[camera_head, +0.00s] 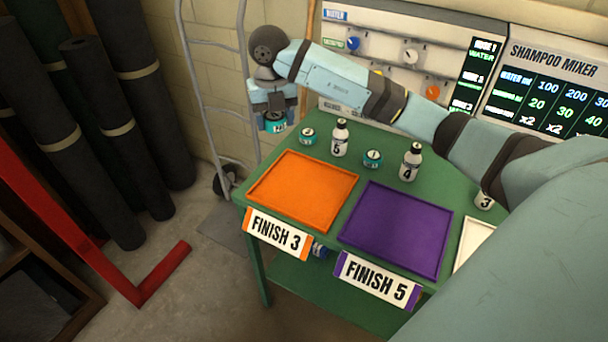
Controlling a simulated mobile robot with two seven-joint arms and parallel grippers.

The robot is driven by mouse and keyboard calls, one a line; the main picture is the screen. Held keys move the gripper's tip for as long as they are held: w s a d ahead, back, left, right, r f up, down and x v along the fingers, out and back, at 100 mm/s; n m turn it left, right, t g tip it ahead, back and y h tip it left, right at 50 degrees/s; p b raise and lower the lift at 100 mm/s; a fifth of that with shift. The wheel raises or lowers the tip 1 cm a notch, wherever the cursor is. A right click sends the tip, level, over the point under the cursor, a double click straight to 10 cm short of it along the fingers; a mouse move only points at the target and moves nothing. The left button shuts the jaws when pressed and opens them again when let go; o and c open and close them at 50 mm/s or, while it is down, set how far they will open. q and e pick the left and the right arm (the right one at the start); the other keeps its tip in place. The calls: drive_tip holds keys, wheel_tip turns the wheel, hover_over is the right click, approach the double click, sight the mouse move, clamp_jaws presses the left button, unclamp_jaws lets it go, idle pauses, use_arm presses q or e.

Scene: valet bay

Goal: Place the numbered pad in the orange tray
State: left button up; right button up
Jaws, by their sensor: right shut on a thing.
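My right gripper (275,110) points down and is shut on a teal round pad (275,124) with a white label; its number is too small to read surely. It holds the pad above the table's back left corner, behind and left of the orange tray. The orange tray (303,190), with the sign "FINISH 3" (278,234) on its front, lies empty at the left of the green table (337,182). Two similar teal pads stand behind the trays, one (307,136) near the held pad and one (372,159) further right. My left gripper is not in view.
White bottles numbered 5 (340,138), 4 (411,162) and 3 (484,200) stand along the back. An empty purple tray (395,230), marked "FINISH 5", lies right of the orange one. A hand truck (213,85) stands left of the table. A shampoo mixer panel (555,85) is behind.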

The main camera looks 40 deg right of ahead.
sight(288, 180)
drive_tip(key=m, duration=0.2)
drive_tip(key=d+m, duration=0.1)
drive_tip(key=m, duration=0.1)
drive_tip(key=d+r+m, duration=0.1)
drive_tip(key=m, duration=0.2)
drive_tip(key=shift+s, duration=0.1)
drive_tip(key=shift+d+r+m, duration=0.2)
drive_tip(key=shift+d+m, duration=0.05)
drive_tip(key=shift+m, duration=0.95)
drive_tip(key=shift+f+m, duration=0.2)
drive_tip(key=shift+m, duration=0.1)
wheel_tip(288, 180, down, 20)
drive_tip(key=shift+d+r+b, duration=0.1)
drive_tip(key=shift+r+b, duration=0.1)
drive_tip(key=shift+b, duration=0.35)
drive_tip(key=shift+f, duration=0.15)
drive_tip(key=o, duration=0.9)
